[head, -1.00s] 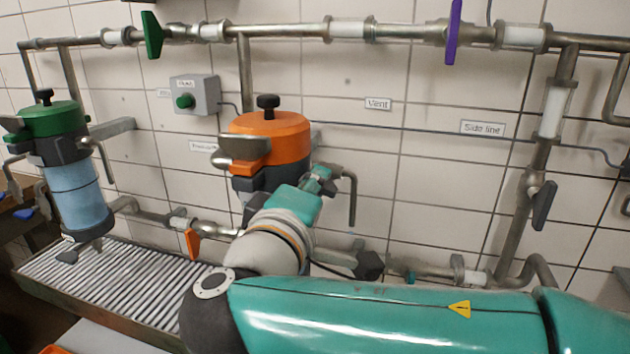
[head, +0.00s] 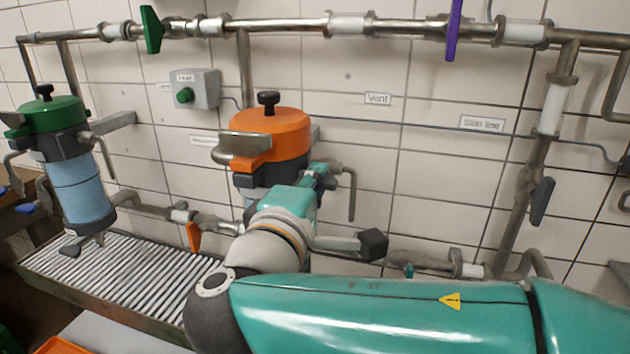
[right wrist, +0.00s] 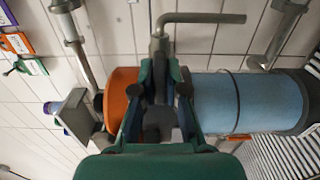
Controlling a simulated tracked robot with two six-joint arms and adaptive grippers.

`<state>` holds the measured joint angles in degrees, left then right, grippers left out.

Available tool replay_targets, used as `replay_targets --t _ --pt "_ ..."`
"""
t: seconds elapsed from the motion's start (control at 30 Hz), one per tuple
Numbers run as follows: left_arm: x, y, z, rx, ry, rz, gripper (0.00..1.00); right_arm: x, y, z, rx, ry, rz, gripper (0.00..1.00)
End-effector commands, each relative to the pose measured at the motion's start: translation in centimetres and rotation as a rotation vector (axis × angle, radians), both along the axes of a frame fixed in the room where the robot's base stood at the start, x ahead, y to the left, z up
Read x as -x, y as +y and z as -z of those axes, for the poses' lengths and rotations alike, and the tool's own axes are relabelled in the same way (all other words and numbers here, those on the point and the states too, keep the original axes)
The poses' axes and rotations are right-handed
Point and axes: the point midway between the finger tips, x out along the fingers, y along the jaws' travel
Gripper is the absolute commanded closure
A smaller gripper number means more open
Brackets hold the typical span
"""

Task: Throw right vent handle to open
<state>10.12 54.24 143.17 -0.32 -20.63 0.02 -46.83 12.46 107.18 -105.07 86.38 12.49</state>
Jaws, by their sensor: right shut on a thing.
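The right filter housing has an orange lid (head: 270,135) with a black knob, and its lower body is partly hidden behind my right arm in the head view. Its blue cylinder (right wrist: 240,103) shows in the right wrist view. A bent grey vent pipe (head: 350,192) comes out at the housing's right side; it also shows in the right wrist view (right wrist: 205,18). My right gripper (head: 318,175) is at the base of this pipe, shut on the vent handle. In the right wrist view the teal fingers (right wrist: 160,72) close together there and hide most of the handle. My left gripper is not in view.
A green-lidded filter (head: 65,150) stands at the left by a ribbed drain tray (head: 120,275). A pipe (head: 400,28) with green (head: 151,30) and purple (head: 454,28) handles runs above. A side pipe with a dark handle (head: 542,200) stands at right.

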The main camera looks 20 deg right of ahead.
Motion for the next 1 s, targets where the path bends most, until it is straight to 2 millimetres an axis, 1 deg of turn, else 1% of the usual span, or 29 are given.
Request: replay_targets --t 0.03,0.1,0.17,0.47,0.63,0.77,1.0 --pt "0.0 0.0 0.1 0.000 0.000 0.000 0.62 -0.1 0.3 0.6 0.004 0.014 -0.008 0.85" --pt "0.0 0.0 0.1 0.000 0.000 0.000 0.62 -0.1 0.3 0.5 0.004 0.012 -0.008 0.73" --pt "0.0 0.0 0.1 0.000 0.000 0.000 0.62 -0.1 0.3 0.5 0.003 0.011 -0.007 0.64" --pt "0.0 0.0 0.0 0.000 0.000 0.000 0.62 0.0 0.2 0.2 0.000 0.005 -0.003 0.64" --pt "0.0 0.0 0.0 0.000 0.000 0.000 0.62 0.8 0.8 0.1 0.000 0.002 -0.005 0.64" --pt "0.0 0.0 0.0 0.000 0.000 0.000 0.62 2.5 1.9 0.2 0.000 0.003 -0.008 0.64" --pt "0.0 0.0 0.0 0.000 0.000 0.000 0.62 6.5 4.7 0.2 0.002 0.004 -0.009 0.64"
